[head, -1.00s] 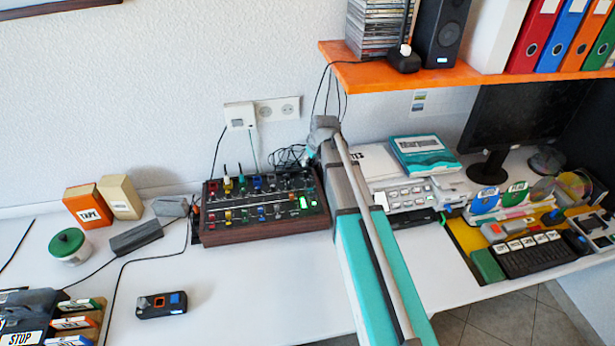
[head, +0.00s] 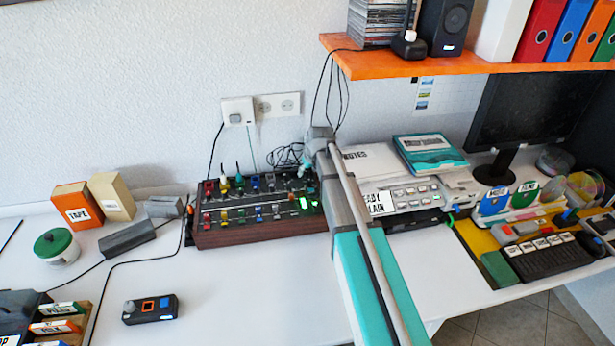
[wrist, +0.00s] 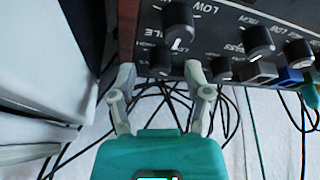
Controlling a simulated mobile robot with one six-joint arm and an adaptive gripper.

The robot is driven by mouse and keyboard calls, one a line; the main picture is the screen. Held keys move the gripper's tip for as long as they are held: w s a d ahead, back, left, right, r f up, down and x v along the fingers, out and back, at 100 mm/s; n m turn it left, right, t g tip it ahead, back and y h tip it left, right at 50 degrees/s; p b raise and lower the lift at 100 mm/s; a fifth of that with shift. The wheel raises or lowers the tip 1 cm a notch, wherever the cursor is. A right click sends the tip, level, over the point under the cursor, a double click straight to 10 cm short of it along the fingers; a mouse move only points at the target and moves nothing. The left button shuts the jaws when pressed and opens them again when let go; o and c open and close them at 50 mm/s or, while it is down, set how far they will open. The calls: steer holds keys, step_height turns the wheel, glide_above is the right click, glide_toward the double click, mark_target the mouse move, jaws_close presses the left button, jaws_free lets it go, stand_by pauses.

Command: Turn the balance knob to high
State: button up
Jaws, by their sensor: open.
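The mixer (head: 262,236), a dark panel with wooden sides, stands on the desk left of my arm and carries rows of coloured knobs. In the wrist view its panel fills the top, with a large black knob (wrist: 178,28) whose white pointer is visible, a small knob (wrist: 160,62) and other knobs further right. Labels include LOW and HIGH; I cannot read one saying balance, so cannot tell which knob it is. My gripper (wrist: 160,72) is open, its fingertips either side of the small knob in the picture; contact is unclear.
Black cables (wrist: 232,112) hang behind the panel edge. A keypad device (head: 400,200) and books (head: 428,152) stand right of my arm, under an orange shelf (head: 480,60).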

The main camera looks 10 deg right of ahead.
steer(key=shift+w+f, duration=0.2)
steer(key=shift+f, duration=0.25)
steer(key=shift+c, duration=0.2)
jaws_close()
